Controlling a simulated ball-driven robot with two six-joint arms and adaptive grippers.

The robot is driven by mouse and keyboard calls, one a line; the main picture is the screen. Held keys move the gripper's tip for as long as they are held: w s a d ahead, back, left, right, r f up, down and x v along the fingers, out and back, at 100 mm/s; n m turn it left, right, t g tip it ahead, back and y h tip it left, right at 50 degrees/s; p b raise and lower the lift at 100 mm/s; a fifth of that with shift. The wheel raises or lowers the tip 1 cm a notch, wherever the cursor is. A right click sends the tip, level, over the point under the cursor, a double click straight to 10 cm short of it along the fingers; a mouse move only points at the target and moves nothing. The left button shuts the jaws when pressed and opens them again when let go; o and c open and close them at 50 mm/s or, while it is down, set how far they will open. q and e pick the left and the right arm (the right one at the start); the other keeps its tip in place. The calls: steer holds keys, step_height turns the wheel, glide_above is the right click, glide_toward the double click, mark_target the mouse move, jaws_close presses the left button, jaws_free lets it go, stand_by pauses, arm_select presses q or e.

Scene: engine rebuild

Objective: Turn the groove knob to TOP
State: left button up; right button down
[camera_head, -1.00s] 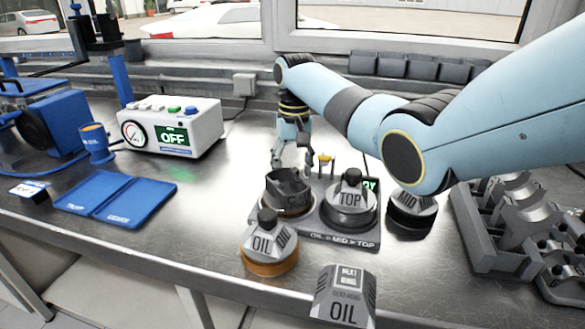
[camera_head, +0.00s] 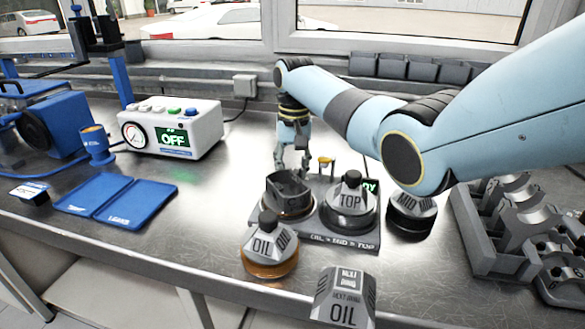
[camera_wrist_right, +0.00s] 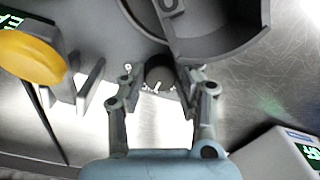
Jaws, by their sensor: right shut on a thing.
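My right gripper (camera_head: 292,166) reaches down behind the grey station base (camera_head: 352,238), whose front lettering has OIL, a blurred middle word and TOP. In the right wrist view, its fingers (camera_wrist_right: 158,90) are shut on a small dark round knob (camera_wrist_right: 159,72) at the edge of the open round holder. I take this to be the groove knob. The holder (camera_head: 288,198) largely hides it in the head view, and I cannot read a pointer setting. My left gripper is not in view.
A TOP-marked piece (camera_head: 350,198) sits on the base's right side. A MID piece (camera_head: 412,212) stands to its right, an OIL piece (camera_head: 268,245) in front. A yellow-topped part (camera_head: 325,160) stands close beside the gripper; it also shows in the wrist view (camera_wrist_right: 30,57).

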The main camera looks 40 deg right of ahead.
steer(key=shift+r+m+p, duration=0.2)
steer(key=shift+m+p, duration=0.7)
steer(key=shift+p, duration=0.1)
steer(key=m+p, duration=0.2)
steer(key=shift+m, duration=0.3)
steer(key=m+p, duration=0.2)
steer(key=m, duration=0.1)
steer(key=shift+f+m+p, duration=0.15)
steer(key=shift+m+p, duration=0.5)
steer(key=shift+m, duration=0.95)
steer(key=c, duration=1)
jaws_free()
steer(key=shift+o, duration=0.2)
step_height(320, 180, up, 12)
